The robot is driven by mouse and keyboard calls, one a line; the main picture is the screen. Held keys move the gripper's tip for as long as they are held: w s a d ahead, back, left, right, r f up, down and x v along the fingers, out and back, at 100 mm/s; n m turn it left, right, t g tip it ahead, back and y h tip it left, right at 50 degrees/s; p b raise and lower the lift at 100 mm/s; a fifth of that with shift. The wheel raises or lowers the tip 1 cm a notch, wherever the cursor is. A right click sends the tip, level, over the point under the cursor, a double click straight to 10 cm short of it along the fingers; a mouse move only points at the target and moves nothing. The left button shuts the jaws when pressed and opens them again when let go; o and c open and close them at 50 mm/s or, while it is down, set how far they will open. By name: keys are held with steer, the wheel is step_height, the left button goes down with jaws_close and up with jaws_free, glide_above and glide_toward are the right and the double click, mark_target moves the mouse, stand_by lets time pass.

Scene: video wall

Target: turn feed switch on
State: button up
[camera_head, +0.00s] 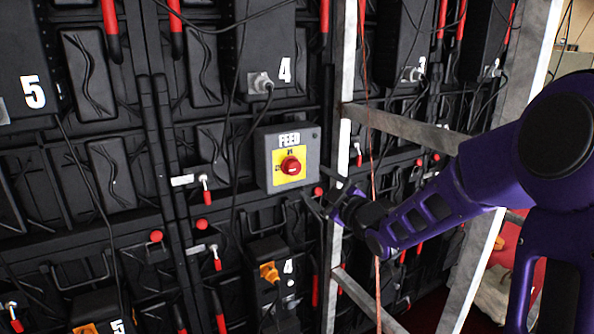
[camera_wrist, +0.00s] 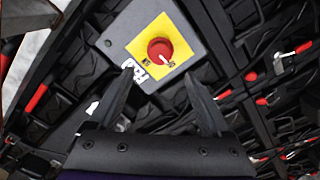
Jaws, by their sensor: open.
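The feed switch is a red rotary knob (camera_head: 291,166) on a yellow plate, set in a grey box (camera_head: 264,160) labelled FEED on the black video wall. In the wrist view the knob (camera_wrist: 160,50) shows above and between my fingertips, with the box tilted. My gripper (camera_head: 318,197) is at the right of the box and a little below the knob in the head view, apart from the knob. Its two dark fingers (camera_wrist: 160,88) stand spread with nothing between them. The small markings on the yellow plate are too small to read surely.
A grey metal frame post (camera_head: 343,90) and its crossbar (camera_head: 405,127) stand to the right of the box, close to my purple arm. Black cables (camera_head: 236,150) hang left of the box. Red-handled latches (camera_head: 206,190) and an orange connector (camera_head: 270,272) are on the wall nearby.

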mark_target(295, 169)
steer(key=x, duration=1)
steer(key=shift+p, duration=0.3)
jaws_close()
